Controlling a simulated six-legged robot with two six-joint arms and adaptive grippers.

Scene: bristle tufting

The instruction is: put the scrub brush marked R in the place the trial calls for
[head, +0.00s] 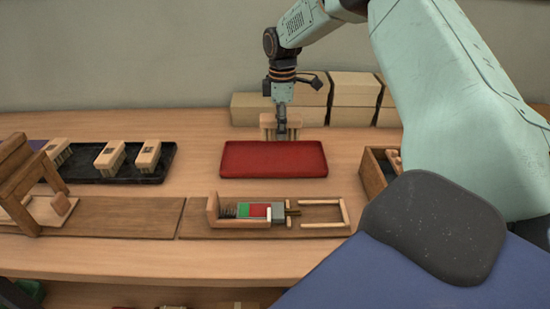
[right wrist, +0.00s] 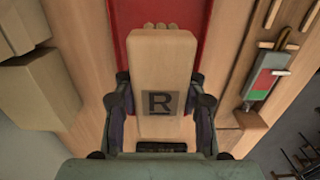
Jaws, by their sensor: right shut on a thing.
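The scrub brush marked R (right wrist: 162,70) is a pale wooden block with a dark R label, seen close up in the right wrist view. In the head view the same brush (head: 268,121) is at the back edge of the red tray (head: 274,160). My right gripper (head: 282,132) is shut on it, with a finger on each side in the right wrist view (right wrist: 160,118). Whether the bristles touch anything is hidden. The red tray is empty in the head view. My left gripper is not in view.
A black tray (head: 85,178) at left holds several brushes. A spring fixture with a green and red strip (head: 255,211) lies in front of the red tray. Cardboard boxes (head: 353,95) stand behind. A wooden box (head: 373,178) is at right, a wooden frame (head: 18,180) far left.

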